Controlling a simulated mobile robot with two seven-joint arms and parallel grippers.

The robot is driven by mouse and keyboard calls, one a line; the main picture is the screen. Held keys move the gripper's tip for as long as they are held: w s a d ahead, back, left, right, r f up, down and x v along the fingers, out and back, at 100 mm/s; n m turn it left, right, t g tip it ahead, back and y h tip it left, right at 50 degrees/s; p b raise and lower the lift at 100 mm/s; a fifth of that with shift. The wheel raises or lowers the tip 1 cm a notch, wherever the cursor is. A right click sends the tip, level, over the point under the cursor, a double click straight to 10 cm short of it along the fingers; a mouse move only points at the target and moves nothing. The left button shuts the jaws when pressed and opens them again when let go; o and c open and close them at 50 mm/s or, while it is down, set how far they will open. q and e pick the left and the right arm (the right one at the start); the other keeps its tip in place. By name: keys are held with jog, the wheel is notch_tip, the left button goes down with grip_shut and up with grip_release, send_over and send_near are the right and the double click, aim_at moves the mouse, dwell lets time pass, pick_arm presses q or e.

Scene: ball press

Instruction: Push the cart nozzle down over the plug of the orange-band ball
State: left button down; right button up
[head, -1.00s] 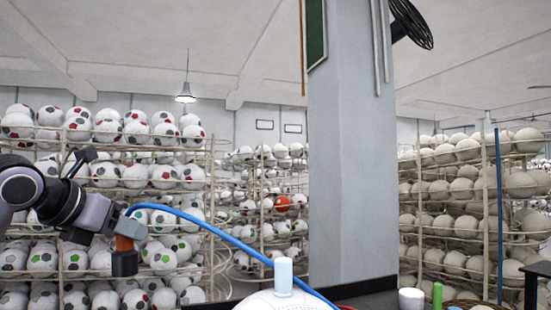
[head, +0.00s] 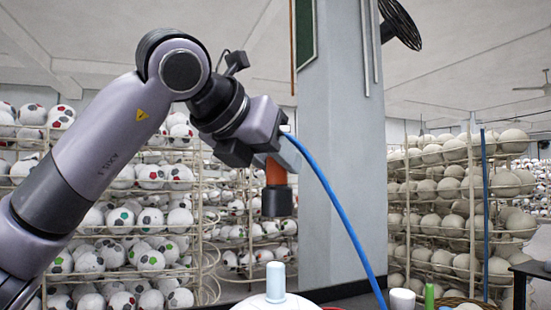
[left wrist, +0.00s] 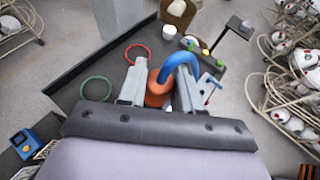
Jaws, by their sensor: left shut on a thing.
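My left gripper (head: 272,157) is shut on the cart nozzle (head: 276,173), an orange body with a black lower end and a blue hose (head: 340,215). The nozzle points down and hangs above the plug, with a clear gap in the head view. The plug (head: 275,280) is a pale blue upright cylinder on top of a white ball (head: 262,302). Only the ball's top shows, and no orange band is visible. The left wrist view shows the orange nozzle (left wrist: 156,92) between the fingers. The ball and plug cannot be made out there. My right gripper is not in view.
Racks of balls stand behind on the left and right (head: 465,205), and a grey pillar (head: 345,150) rises behind the hose. A white cup (head: 402,299) and green cylinder (head: 429,296) stand right of the ball. Red (left wrist: 148,50) and green rings (left wrist: 82,90) lie on the dark table.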

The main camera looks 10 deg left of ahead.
aim_at(268, 197)
pick_arm(q)
jog(key=shift+s+y, duration=0.1)
jog(key=shift+y, duration=0.2)
notch_tip(268, 197, down, 5)
jog(key=b, duration=0.5)
jog(key=shift+f, duration=0.15)
jog(key=shift+f+b, duration=0.25)
jog(key=shift+b, duration=0.05)
jog(key=shift+n, duration=0.3)
dwell(0.4)
dwell(0.7)
jog(key=shift+f+b, duration=0.15)
jog(key=shift+b, duration=0.15)
